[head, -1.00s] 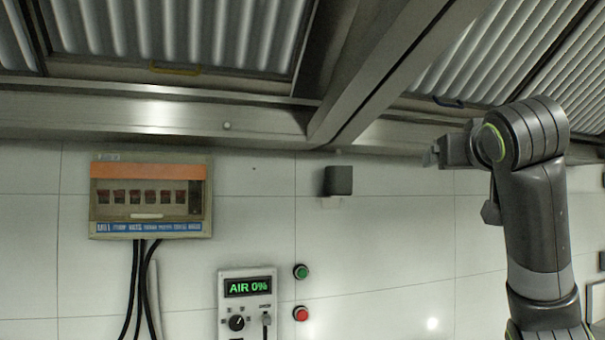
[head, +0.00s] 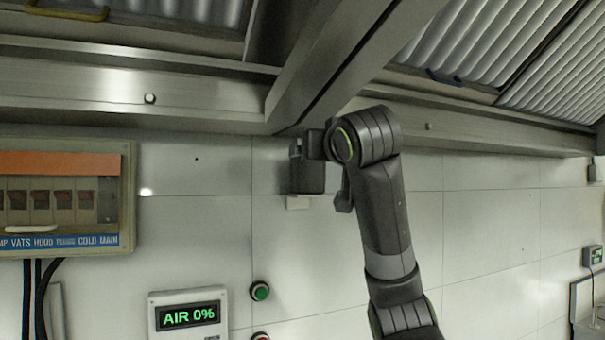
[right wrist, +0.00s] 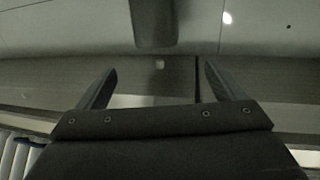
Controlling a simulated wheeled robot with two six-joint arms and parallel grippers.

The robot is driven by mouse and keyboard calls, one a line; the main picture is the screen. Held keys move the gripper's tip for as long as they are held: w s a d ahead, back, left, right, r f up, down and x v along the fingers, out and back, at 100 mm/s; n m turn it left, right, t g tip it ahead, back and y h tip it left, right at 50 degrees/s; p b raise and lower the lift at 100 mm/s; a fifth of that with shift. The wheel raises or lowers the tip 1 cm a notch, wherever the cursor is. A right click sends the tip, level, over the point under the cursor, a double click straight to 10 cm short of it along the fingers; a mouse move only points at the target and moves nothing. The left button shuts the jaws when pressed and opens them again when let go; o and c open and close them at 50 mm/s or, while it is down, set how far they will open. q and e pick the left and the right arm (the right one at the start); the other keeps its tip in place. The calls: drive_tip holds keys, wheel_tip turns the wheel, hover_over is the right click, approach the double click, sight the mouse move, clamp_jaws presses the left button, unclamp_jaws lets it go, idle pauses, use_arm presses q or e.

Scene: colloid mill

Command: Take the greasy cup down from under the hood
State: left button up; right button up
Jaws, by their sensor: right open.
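The greasy cup (head: 308,178) is a small dark grey, box-like cup against the tiled wall, just under the hood's lower edge, in the head view. A small pale piece shows below it. My right gripper (head: 299,149) is at the cup's upper part and overlaps it in this view. In the right wrist view the cup (right wrist: 152,22) is at the top centre, beyond the fingertips. My right gripper (right wrist: 160,72) is open there, with nothing between its fingers. Whether it touches the cup cannot be told. My left gripper is not in view.
The steel hood (head: 200,105) and its beam run close above my right gripper. A breaker box (head: 68,162) hangs at the left, and a panel reading AIR 0% (head: 188,315) and a green button (head: 260,291) are below. The wall right of my arm is mostly clear.

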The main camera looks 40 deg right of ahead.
sight(308, 175)
drive_tip(key=p+x, duration=0.4)
drive_tip(key=x, duration=0.5)
drive_tip(key=shift+w+d+f, duration=0.1)
drive_tip(key=shift+w+d, duration=0.15)
drive_tip(key=p+x, duration=0.2)
drive_tip(key=x, duration=0.1)
drive_tip(key=shift+w+d+f+p, duration=0.15)
drive_tip(key=shift+d+f+p, duration=0.1)
drive_tip(key=shift+p, duration=0.05)
drive_tip(key=shift+w+d+f, duration=0.1)
drive_tip(key=shift+w+d, duration=0.1)
drive_tip(key=shift+w, duration=0.15)
drive_tip(key=shift+a, duration=0.1)
drive_tip(key=c, duration=1.1)
